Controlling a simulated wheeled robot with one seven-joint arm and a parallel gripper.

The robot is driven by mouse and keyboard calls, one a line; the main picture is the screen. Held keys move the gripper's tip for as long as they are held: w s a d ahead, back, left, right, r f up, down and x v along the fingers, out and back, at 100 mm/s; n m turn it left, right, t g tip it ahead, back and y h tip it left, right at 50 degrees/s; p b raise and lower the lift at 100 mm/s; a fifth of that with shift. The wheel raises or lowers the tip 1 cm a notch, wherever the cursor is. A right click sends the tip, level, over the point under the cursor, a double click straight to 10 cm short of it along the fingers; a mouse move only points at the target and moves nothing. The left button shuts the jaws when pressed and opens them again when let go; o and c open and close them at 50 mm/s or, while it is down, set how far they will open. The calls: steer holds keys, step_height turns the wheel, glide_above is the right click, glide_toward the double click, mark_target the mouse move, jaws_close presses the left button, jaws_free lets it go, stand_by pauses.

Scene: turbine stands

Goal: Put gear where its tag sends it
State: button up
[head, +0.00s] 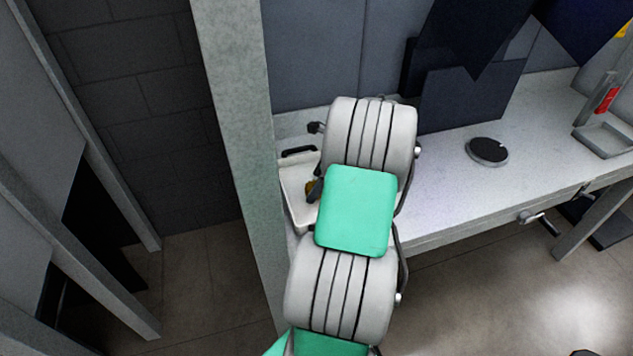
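My white and green arm reaches over the left end of the bench and hides what lies under it. My gripper cannot be made out, as the arm links cover that area. No gear or readable tag can be picked out for certain. A pale tray (297,204) with a black handle shows left of my arm. A flat dark round disc (487,151) with a lighter rim lies on the bench.
The grey bench (450,196) runs to the right, mostly bare around the disc. A grey tray-like stand (606,140) with a red part (607,99) is at the right. Dark panels stand behind. A pale post (236,140) rises left of the bench.

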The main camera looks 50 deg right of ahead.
steer(key=shift+p+v, duration=3.5)
steer(key=shift+p, duration=0.35)
